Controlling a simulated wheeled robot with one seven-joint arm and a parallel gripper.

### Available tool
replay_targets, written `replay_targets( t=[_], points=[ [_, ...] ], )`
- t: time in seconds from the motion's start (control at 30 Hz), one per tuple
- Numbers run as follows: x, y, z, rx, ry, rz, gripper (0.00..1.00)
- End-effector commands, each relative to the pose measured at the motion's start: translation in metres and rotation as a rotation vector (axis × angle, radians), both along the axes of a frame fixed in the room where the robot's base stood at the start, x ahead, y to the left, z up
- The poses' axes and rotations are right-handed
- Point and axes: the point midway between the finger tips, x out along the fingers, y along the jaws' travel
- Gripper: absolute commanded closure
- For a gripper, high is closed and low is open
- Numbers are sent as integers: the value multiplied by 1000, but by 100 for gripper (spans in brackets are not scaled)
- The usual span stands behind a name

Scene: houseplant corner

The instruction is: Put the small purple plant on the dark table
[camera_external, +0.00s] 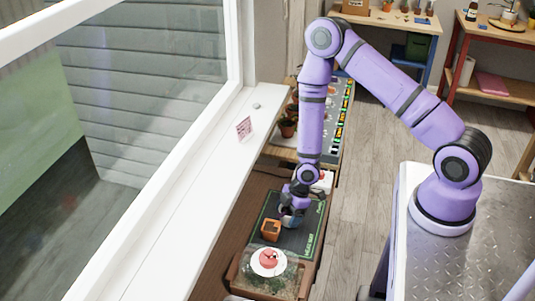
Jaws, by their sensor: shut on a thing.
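My gripper (291,216) is low over the dark mat with green print (300,240), which lies on the brown table (262,191) by the window. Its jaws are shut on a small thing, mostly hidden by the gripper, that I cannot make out. A small orange pot (271,230) is just left of and below the gripper; I cannot tell whether they touch. I cannot make out any purple plant; it may be hidden by the gripper.
A white plate with a red thing (268,261) sits in front, by a clear tray (270,283). Terracotta pots (287,128) and a long mat (336,115) are behind. The white windowsill (190,190) borders the table on the left. Shelves (498,60) stand at the back right.

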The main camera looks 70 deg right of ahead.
Motion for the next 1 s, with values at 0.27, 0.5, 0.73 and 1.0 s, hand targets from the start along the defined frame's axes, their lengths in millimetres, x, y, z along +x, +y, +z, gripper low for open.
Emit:
replay_targets(
  t=[0.27, 0.5, 0.73, 1.0],
  points=[
    [0, 0, -2, 0, 0, 0, 0],
    [0, 0, 2, 0, -1, 0, 0],
    [-8, -9, 30, -1, -2, -2, 0],
    [-20, -23, 74, -1, -3, -3, 0]
  ],
)
